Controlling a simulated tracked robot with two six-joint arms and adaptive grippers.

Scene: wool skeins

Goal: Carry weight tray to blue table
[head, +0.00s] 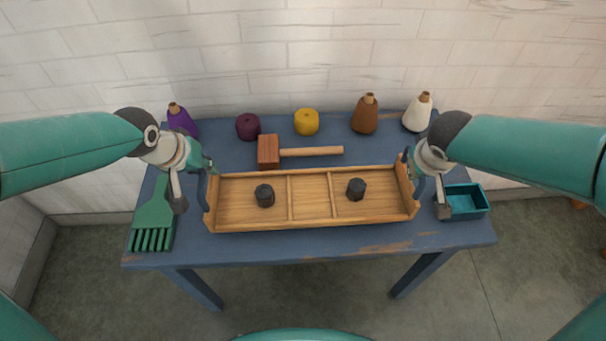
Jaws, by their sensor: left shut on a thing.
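The weight tray (330,222) is a long wooden tray with dividers making three compartments and a dark handle at each end. It is over the front of the blue table (300,248); I cannot tell whether it touches the top. One black weight (265,195) is in the left compartment and another black weight (356,189) in the right one; the middle one is empty. My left gripper (200,178) is shut on the tray's left handle. My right gripper (415,172) is at the right handle; its fingers are too unclear to tell if they are closed.
A wooden mallet (310,151) lies just behind the tray. Purple (181,119), brown (365,115) and white (417,112) cones and maroon (248,126) and yellow (306,122) skeins line the back. A green brush (154,220) lies left, a teal bin (466,201) right. A brick wall stands behind.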

